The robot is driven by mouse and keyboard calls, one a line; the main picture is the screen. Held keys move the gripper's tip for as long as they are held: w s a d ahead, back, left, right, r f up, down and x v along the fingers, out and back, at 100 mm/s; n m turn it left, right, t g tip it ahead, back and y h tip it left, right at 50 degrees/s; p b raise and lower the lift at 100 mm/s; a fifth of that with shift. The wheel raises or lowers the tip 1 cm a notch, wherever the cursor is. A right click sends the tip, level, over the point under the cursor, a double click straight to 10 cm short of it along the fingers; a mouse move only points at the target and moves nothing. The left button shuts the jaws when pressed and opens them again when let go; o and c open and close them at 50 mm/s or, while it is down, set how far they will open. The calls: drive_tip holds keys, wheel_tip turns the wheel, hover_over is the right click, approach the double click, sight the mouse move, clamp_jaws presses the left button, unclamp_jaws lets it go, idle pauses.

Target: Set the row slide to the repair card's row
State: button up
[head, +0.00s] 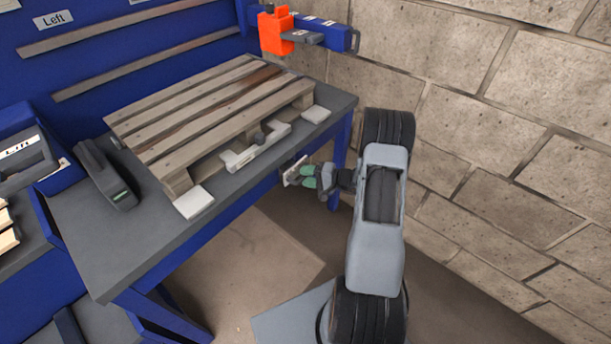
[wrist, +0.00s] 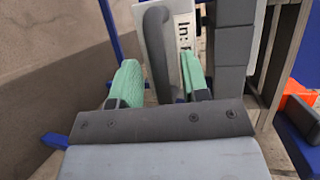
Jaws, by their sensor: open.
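My gripper (head: 309,176) is open at the table's front right edge. In the wrist view its two green fingers (wrist: 160,72) stand on either side of a dark curved handle (wrist: 157,50); contact cannot be told. Behind the handle is a white plate (wrist: 182,22) lettered "In:", the rest hidden by the right finger. The plate also shows in the head view (head: 293,171). An orange block (head: 275,32) sits on a blue beam (head: 335,38) with small white labels, at the back right. I cannot tell which part is the row slide. No readable repair card shows.
A wooden pallet (head: 215,115) lies on the grey table (head: 120,245). A dark handheld device (head: 106,174) is at the left, near blue bins. A block wall (head: 500,110) stands close on the right.

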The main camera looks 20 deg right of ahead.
drive_tip(key=shift+w+a+f, duration=0.1)
drive_tip(key=shift+w+a, duration=0.25)
drive_tip(key=shift+a, duration=0.1)
clamp_jaws()
drive_tip(key=shift+d, duration=0.1)
idle(0.3)
